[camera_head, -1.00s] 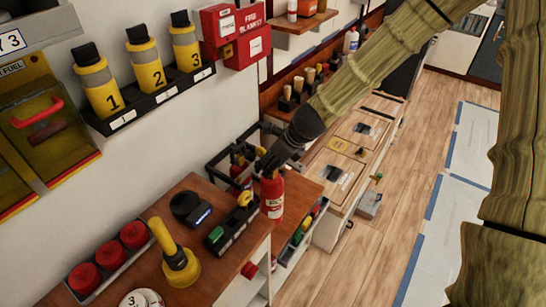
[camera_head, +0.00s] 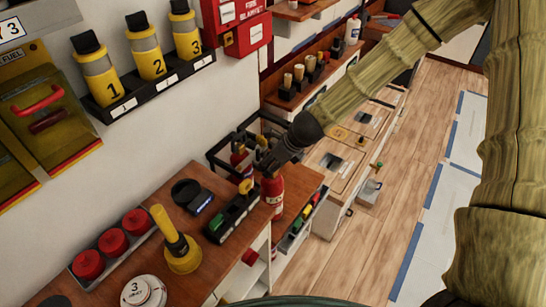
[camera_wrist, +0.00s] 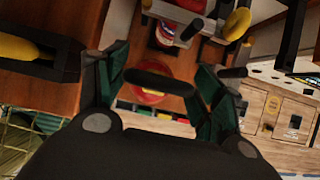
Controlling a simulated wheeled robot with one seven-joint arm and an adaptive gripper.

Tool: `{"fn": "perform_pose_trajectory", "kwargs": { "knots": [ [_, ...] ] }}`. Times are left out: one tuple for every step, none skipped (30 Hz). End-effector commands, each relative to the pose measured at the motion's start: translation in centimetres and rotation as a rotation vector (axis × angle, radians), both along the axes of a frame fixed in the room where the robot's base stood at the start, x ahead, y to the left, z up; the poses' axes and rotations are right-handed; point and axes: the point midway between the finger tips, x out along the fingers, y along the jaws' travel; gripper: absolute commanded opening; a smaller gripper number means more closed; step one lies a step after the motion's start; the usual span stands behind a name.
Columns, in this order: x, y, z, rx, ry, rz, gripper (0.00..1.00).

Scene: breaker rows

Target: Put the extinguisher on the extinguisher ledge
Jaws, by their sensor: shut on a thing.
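The red extinguisher (camera_head: 274,196) has a white label and hangs upright under my gripper (camera_head: 268,165) in the head view, by the right edge of the wooden counter. My gripper is shut on its top. In the wrist view its red top (camera_wrist: 150,92) and black lever show between the green fingers (camera_wrist: 160,95). I cannot tell whether its base touches anything. A second red extinguisher (camera_head: 240,160) stands in a black-railed rack (camera_head: 222,163) just behind; it also shows in the wrist view (camera_wrist: 164,34). I cannot tell for sure which surface is the extinguisher ledge.
The counter (camera_head: 205,262) holds a yellow plunger-like tool (camera_head: 180,250), red cylinders (camera_head: 112,242), a black tray (camera_head: 231,218) and a round black item (camera_head: 187,193). A bin of coloured items (camera_head: 300,222) is right of the held extinguisher.

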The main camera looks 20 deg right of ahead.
Motion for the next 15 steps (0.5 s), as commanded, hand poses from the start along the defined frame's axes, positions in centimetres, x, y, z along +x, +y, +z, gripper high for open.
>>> {"fn": "perform_pose_trajectory", "kwargs": {
  "knots": [
    [0.11,0.08,0.12,0.001,-0.003,0.001,0.0],
    [0.11,0.07,0.09,0.001,-0.003,0.001,0.0],
    [0.11,0.08,0.07,0.001,-0.003,0.001,0.0],
    [0.12,0.08,0.06,0.001,-0.003,0.001,0.0],
    [0.12,0.08,0.06,0.001,-0.003,0.001,0.0],
    [0.12,0.08,0.06,0.001,-0.003,0.001,0.0],
    [0.11,0.08,0.07,0.001,-0.003,0.001,0.0],
    [0.11,0.08,0.07,0.001,-0.003,0.001,0.0],
    [0.11,0.07,0.06,0.001,-0.003,0.001,0.0],
    [0.1,0.07,0.05,0.001,-0.003,0.001,0.0],
    [0.1,0.06,0.02,0.002,-0.002,0.0,0.0],
    [0.1,0.06,-0.06,0.002,-0.002,0.0,0.0],
    [0.09,0.06,-0.12,0.002,-0.002,0.0,0.0],
    [0.09,0.06,-0.19,0.002,-0.002,0.0,0.0],
    [-0.04,-0.01,-0.44,0.0,0.0,-0.001,0.69]
  ]
}}
